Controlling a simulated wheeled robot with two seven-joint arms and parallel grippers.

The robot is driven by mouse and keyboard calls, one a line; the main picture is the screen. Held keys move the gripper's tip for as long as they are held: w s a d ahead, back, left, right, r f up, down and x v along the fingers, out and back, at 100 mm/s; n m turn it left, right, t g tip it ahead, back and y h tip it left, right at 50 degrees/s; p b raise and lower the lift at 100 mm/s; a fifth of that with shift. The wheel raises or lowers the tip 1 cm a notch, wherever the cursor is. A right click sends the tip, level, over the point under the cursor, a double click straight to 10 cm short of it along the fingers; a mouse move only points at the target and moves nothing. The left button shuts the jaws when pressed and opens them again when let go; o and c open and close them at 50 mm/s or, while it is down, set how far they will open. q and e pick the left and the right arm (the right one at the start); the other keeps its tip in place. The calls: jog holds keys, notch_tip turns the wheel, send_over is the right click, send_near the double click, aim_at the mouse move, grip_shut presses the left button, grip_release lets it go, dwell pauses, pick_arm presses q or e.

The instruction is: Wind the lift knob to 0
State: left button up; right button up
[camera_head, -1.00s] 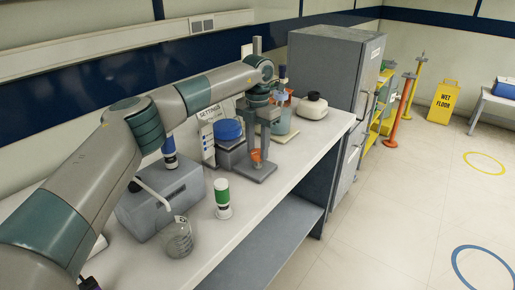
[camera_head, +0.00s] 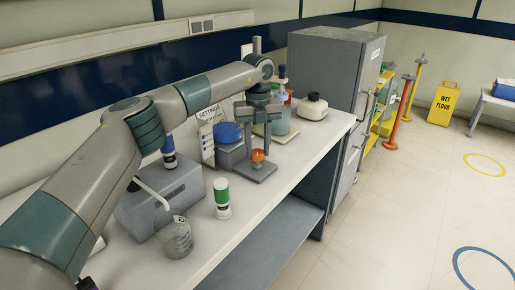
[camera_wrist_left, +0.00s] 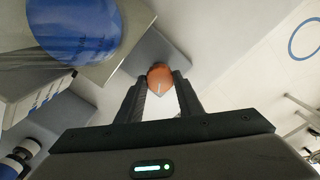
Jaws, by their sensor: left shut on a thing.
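The orange lift knob (camera_head: 258,157) stands on a grey base plate (camera_head: 256,174) in front of a box with a round blue top (camera_head: 228,132). My left gripper (camera_head: 254,125) comes down over the plate from above. In the left wrist view, the orange knob (camera_wrist_left: 160,76) sits at the fingertips, which are shut on it, with a small pale mark on its face. The blue top (camera_wrist_left: 78,30) fills the upper left there. A card headed SETTINGS (camera_head: 208,115) stands behind; its small print and any scale numbers are unreadable. My right gripper is not in view.
A white bottle with a green band (camera_head: 222,200), a glass flask (camera_head: 176,240) and a grey box (camera_head: 160,205) stand nearer on the bench (camera_head: 262,205). A white jar with a dark cap (camera_head: 313,107) and a grey cabinet (camera_head: 335,70) are beyond.

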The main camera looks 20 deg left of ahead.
pick_arm(q)
jog(key=shift+r+n, duration=0.15)
jog(key=shift+n, duration=0.85)
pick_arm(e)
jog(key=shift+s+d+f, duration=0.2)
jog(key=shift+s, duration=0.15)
pick_arm(q)
jog(key=o, duration=1.1)
jog(key=shift+c, duration=0.2)
jog(key=shift+r+b, duration=0.3)
jog(key=shift+r, duration=0.3)
notch_tip(320, 180, up, 11)
jog(key=b, duration=0.1)
notch_tip(320, 180, up, 5)
send_over(258, 152)
jog(key=shift+w+a, duration=0.1)
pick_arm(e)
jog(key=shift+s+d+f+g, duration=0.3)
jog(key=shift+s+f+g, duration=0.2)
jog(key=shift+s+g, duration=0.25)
